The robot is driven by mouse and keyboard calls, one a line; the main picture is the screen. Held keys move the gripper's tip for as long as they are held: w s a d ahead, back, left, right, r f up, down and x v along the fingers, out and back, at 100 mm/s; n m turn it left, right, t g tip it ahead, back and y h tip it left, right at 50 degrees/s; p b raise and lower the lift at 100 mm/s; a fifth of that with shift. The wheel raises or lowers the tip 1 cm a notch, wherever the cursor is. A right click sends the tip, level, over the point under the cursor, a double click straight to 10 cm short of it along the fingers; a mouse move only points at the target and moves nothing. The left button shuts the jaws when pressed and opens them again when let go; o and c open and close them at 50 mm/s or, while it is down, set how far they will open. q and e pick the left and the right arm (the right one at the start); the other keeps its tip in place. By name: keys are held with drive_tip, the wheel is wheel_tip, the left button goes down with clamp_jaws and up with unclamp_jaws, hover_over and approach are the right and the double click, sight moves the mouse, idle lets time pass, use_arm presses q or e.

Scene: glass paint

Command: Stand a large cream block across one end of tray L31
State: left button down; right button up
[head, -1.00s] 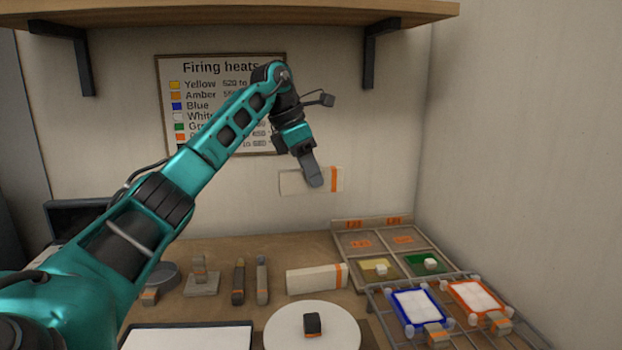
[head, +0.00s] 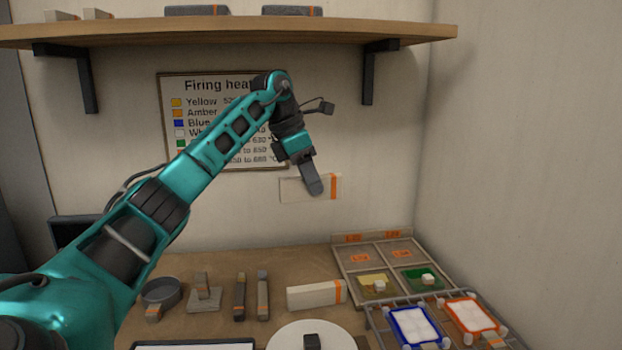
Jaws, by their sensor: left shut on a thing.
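My left gripper (head: 316,188) is shut on a large cream block (head: 296,188) with an orange band near its right end. It holds the block in the air before the back wall, long side level. A second cream block (head: 312,295) with an orange band lies on the table below. I cannot read which tray is L31. A blue-edged tray (head: 394,325) and an orange-edged tray (head: 455,312) lie on a wire rack at the lower right. A divided frame (head: 341,261) with orange labels stands behind them. My right gripper is not in view.
A wooden shelf (head: 230,33) bearing blocks (head: 291,10) crosses the wall above my arm. Tools (head: 239,298), a round dish (head: 161,291) and a white disc (head: 287,337) are on the table. The right wall (head: 530,160) stands close beside the rack.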

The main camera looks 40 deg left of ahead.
use_arm(q)
drive_tip(key=shift+r+p, duration=0.5)
drive_tip(key=shift+r, duration=1.95)
drive_tip(key=shift+s, duration=0.1)
